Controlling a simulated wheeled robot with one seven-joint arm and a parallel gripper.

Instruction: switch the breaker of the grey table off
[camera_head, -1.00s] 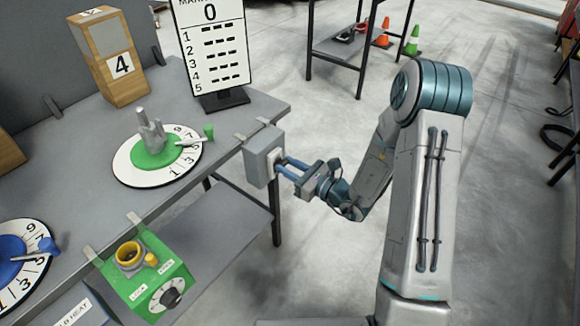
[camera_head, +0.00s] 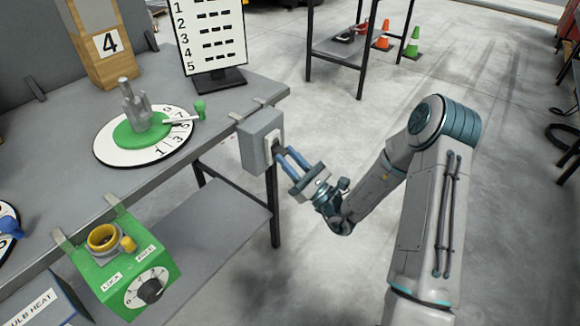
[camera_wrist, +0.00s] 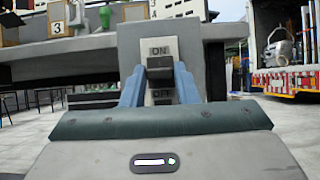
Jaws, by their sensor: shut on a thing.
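The breaker is a grey box (camera_head: 262,140) clamped to the front edge of the grey table (camera_head: 240,105). In the wrist view its pale plate (camera_wrist: 159,47) reads ON above and OFF below, with a black switch lever (camera_wrist: 160,67) between the words. My gripper (camera_head: 281,157) reaches the box from the right, its blue fingers tilted up toward the lever. In the wrist view the fingers (camera_wrist: 159,84) stand on either side of the lever and are shut on it. The lever's exact position is hard to tell.
A green lock box (camera_head: 125,265) with a yellow ring and a black dial hangs on the table edge. A green dial disc (camera_head: 140,132), a wooden block marked 4 (camera_head: 105,55) and a scoreboard (camera_head: 211,40) stand on the table. Open floor lies to the right.

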